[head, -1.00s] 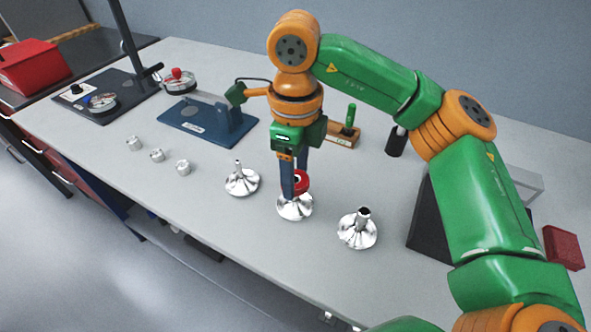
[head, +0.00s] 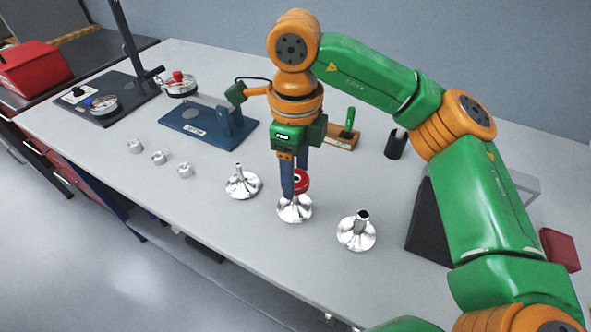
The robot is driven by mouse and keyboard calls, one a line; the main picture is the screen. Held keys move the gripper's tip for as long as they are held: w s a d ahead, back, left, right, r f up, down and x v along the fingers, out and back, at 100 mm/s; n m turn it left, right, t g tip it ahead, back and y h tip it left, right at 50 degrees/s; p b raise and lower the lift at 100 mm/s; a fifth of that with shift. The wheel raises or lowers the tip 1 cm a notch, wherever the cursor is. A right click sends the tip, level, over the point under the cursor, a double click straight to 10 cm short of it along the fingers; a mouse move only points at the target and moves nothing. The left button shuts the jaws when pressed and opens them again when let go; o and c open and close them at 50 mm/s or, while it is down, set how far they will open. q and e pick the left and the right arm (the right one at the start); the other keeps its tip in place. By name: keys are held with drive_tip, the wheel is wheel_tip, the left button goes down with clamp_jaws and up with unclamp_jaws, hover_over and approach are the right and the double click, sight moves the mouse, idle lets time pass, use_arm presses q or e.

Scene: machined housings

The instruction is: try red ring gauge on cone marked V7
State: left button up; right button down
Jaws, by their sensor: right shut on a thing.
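My right gripper (head: 295,180) points straight down over the middle of three shiny metal cones and is shut on the red ring gauge (head: 303,180). The ring is at the upper stem of the middle cone (head: 295,209); I cannot tell whether it is around the stem or just above it. Another cone (head: 243,185) stands to the left and a third cone (head: 358,232) to the right, both with bare stems. No V7 marking is legible on any cone. My left gripper is not in view.
Several small metal cylinders (head: 158,157) stand in a row at left. A blue fixture (head: 208,128), a dial gauge stand (head: 104,98) and a wooden block with a green-handled tool (head: 343,137) are behind. A dark angled block (head: 428,222) stands at right.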

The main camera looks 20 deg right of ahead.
drive_tip(key=shift+r+p, duration=1.1)
drive_tip(key=shift+r, duration=0.4)
wheel_tip(320, 180, up, 5)
drive_tip(key=p, duration=0.4)
